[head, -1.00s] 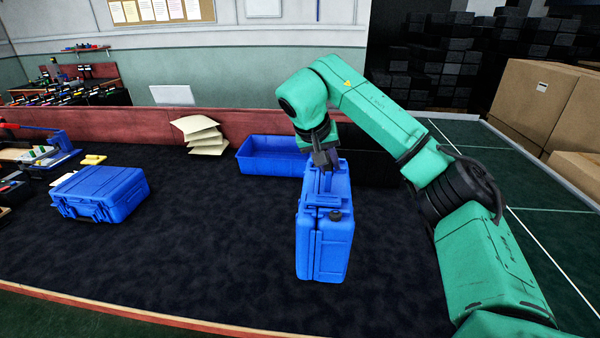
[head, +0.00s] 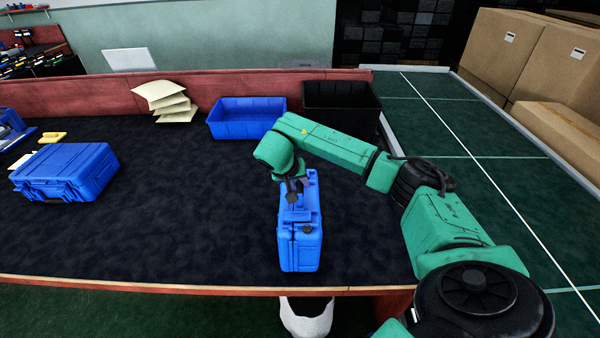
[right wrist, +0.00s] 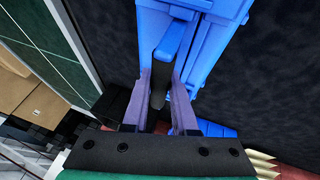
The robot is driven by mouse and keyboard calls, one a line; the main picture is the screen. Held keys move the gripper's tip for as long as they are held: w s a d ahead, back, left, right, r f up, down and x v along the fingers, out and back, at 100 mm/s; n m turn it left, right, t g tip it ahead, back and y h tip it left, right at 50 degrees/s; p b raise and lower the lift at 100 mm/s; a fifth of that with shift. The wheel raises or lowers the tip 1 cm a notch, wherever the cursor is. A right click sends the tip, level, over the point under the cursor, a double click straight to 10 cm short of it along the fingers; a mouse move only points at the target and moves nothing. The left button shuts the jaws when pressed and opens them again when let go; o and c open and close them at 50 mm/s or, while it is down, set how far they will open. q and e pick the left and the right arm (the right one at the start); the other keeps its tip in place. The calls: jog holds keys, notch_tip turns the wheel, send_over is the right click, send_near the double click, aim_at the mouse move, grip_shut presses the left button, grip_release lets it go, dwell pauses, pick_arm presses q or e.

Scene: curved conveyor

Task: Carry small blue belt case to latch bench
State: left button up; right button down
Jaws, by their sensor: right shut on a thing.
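A blue case (head: 300,240) stands upright near the front edge of the dark-topped table (head: 190,225), with its handle upward. My right gripper (head: 293,187) is shut on its handle from above. In the right wrist view, the handle (right wrist: 172,45) runs between the two fingers of the gripper (right wrist: 165,85). I cannot tell whether the case's bottom touches the tabletop. A second blue case (head: 68,173) lies flat at the left of the table. No bench is clearly marked as the latch bench. My left gripper is not in view.
A blue bin (head: 245,117) and a black bin (head: 342,108) stand at the table's back. Pale padded envelopes (head: 166,98) are stacked left of them. Cardboard boxes (head: 508,52) stand at the far right. The tabletop between the two cases is clear.

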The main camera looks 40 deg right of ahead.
jog(key=c, duration=0.7)
grip_release()
jog(key=shift+s, duration=0.1)
jog(key=b+v, duration=0.3)
jog(key=v, duration=0.9)
jog(key=shift+a, duration=0.1)
